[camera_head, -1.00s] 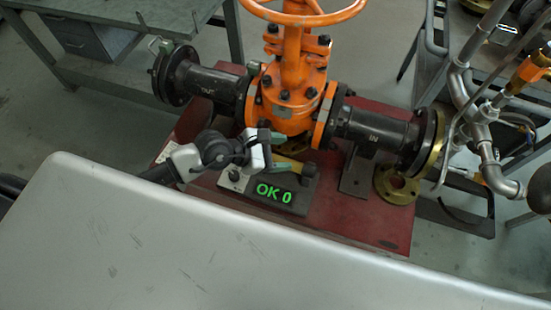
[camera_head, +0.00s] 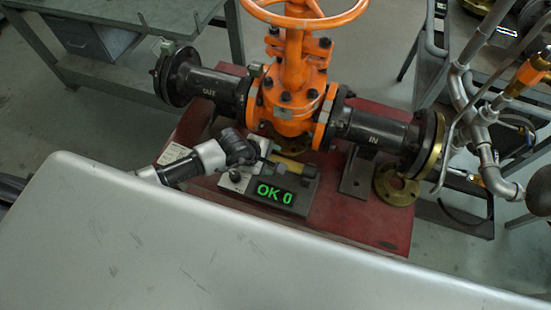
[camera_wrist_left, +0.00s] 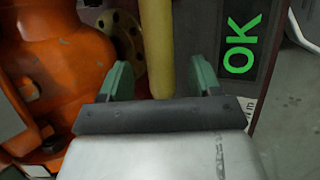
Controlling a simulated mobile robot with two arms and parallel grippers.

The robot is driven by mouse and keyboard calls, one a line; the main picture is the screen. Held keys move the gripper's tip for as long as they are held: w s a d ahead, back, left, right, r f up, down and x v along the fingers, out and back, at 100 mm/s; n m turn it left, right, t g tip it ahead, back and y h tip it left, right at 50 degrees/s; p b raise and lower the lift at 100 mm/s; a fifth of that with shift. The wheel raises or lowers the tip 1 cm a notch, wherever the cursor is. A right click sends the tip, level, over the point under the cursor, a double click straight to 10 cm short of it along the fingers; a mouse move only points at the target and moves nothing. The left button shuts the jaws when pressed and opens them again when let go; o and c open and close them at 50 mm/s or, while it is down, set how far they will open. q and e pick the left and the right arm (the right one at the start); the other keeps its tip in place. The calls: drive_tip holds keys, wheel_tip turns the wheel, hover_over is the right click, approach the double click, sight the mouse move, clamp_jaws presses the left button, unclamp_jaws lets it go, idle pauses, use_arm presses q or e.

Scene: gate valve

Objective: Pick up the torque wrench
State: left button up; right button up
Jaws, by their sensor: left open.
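The torque wrench (camera_head: 288,168) shows as a yellow shaft lying by the dark display block (camera_head: 304,199) below the orange valve. In the left wrist view the yellow shaft (camera_wrist_left: 158,45) runs between the two green fingers of my left gripper (camera_wrist_left: 163,75). There are visible gaps on both sides, so the gripper is open around the shaft, not closed on it. In the head view my left gripper (camera_head: 262,160) is at the left end of the visible yellow part and hides what lies beyond it. My right gripper is in neither view.
The orange gate valve (camera_head: 296,100) and its black pipes (camera_head: 374,130) stand just behind on a red base (camera_head: 385,225). Grey piping (camera_head: 480,130) stands at the right. A brass flange (camera_head: 397,188) lies on the base.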

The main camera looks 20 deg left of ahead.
sight(274, 159)
use_arm(q)
drive_tip(key=shift+x, duration=1.85)
drive_tip(key=shift+d, duration=0.15)
drive_tip(key=shift+r, duration=0.1)
drive_tip(key=shift+c, duration=0.3)
clamp_jaws()
drive_tip(key=shift+w+r, duration=0.1)
